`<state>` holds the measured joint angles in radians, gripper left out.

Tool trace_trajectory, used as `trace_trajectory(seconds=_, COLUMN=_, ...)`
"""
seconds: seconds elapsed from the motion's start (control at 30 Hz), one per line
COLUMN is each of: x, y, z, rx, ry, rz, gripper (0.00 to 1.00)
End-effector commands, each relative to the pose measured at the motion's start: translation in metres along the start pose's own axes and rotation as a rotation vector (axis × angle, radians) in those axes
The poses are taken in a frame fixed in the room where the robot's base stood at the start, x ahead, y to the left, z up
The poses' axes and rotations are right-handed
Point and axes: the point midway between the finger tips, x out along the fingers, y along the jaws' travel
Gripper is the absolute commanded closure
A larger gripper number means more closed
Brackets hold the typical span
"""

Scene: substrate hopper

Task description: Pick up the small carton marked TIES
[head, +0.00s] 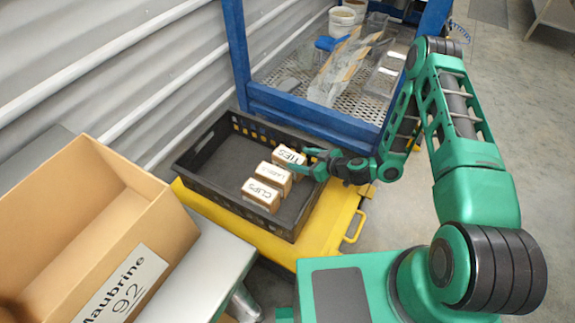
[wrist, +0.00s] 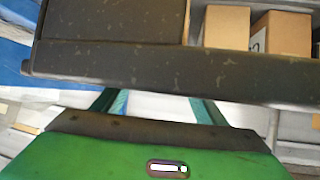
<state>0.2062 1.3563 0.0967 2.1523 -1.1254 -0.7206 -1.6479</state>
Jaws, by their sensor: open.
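The small carton marked TIES (head: 288,157) sits in a black crate (head: 188,178), at the back end of a row of three cartons in the head view. The middle carton (head: 273,176) has an unreadable label, and the front one is marked CLIPS (head: 261,195). My gripper (head: 306,163) is open and empty at the crate's right wall, just right of the TIES carton. In the wrist view, my gripper's fingers (wrist: 155,98) point at a dark crate wall (wrist: 150,68). Cartons (wrist: 227,26) show beyond it; no marking is readable there.
The crate stands on a yellow platform (head: 335,215) with a handle. A blue frame (head: 300,107) with a mesh shelf holding clear bags rises behind it. A large cardboard box (head: 150,235) labelled Maubrine 92 is at left. Grey floor (head: 395,215) is clear at right.

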Motion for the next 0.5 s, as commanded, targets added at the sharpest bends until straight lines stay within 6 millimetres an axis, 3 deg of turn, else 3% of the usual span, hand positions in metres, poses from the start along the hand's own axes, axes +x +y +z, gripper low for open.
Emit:
trace_trajectory(seconds=0.23, x=0.035, y=-0.001, z=-0.001, rx=-0.004, ry=0.002, rz=-0.002, gripper=0.34)
trace_trajectory(seconds=0.5, x=0.043, y=0.000, z=-0.001, rx=0.000, ry=0.000, rz=0.000, gripper=0.34)
